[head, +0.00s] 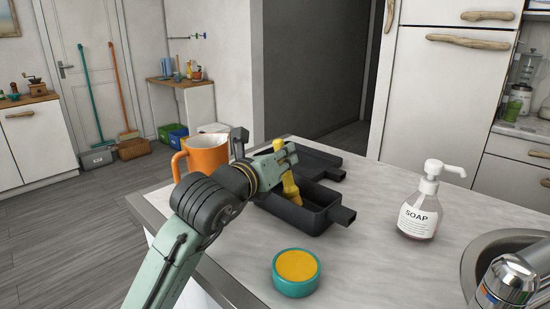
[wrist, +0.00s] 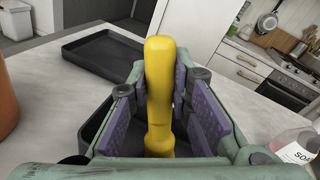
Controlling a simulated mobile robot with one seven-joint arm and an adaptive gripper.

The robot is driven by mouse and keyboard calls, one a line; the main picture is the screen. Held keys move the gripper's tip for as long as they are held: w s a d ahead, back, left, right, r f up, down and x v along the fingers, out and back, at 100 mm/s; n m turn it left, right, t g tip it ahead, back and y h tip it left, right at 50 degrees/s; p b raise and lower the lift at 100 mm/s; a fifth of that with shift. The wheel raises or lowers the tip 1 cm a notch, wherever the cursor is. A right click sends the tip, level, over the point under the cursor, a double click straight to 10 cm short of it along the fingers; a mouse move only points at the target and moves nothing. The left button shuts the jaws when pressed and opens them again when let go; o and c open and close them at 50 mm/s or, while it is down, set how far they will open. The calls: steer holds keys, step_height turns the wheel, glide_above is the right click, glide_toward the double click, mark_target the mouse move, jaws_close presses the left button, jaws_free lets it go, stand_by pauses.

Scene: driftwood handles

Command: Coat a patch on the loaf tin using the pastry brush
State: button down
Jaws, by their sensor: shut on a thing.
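My gripper (head: 284,166) is shut on the yellow handle of the pastry brush (head: 291,189) and holds it above the loaf tin. In the wrist view the brush handle (wrist: 160,75) stands upright between the purple finger pads of my gripper (wrist: 172,110). The black loaf tin (head: 341,214) lies on the counter, open at the top, with a lug at its near right end. The brush's lower end reaches down at the tin; its bristles are hidden, and I cannot tell whether they touch it. The tin also shows partly behind my gripper in the wrist view (wrist: 95,128).
A flat black tray (head: 325,163) lies behind the tin. An orange jug (head: 207,156) stands to the left. A teal round tub with yellow contents (head: 296,273) sits in front. A soap bottle (head: 418,211) and sink (head: 476,262) are right. Counter between tub and soap is clear.

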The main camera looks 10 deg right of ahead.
steer(key=shift+s+d+f+b, duration=0.1)
steer(key=shift+s+d+b, duration=0.2)
steer(key=shift+s+d, duration=0.35)
steer(key=shift+s+d+b, duration=0.3)
steer(key=shift+s, duration=0.5)
steer(key=shift+s+d+f+b, duration=0.1)
steer(key=shift+s+d+b, duration=0.2)
steer(key=shift+s+d, duration=0.35)
steer(key=shift+a+r, duration=0.1)
steer(key=shift+a, duration=0.1)
steer(key=shift+w+a+b, duration=0.5)
steer(key=shift+w+a, duration=0.25)
steer(key=shift+w, duration=0.3)
steer(key=shift+w+a+b, duration=0.15)
steer(key=shift+w+a, duration=0.5)
steer(key=shift+w, duration=0.35)
steer(key=shift+w+a+b, duration=0.15)
steer(key=shift+w+a, duration=0.55)
steer(key=shift+w, duration=0.3)
steer(key=shift+w+a+b, duration=0.15)
steer(key=shift+w+a, duration=0.5)
steer(key=shift+w, duration=0.35)
steer(key=shift+r, duration=0.1)
steer(key=shift+r+p, duration=1.8)
steer(key=shift+r, duration=1.15)
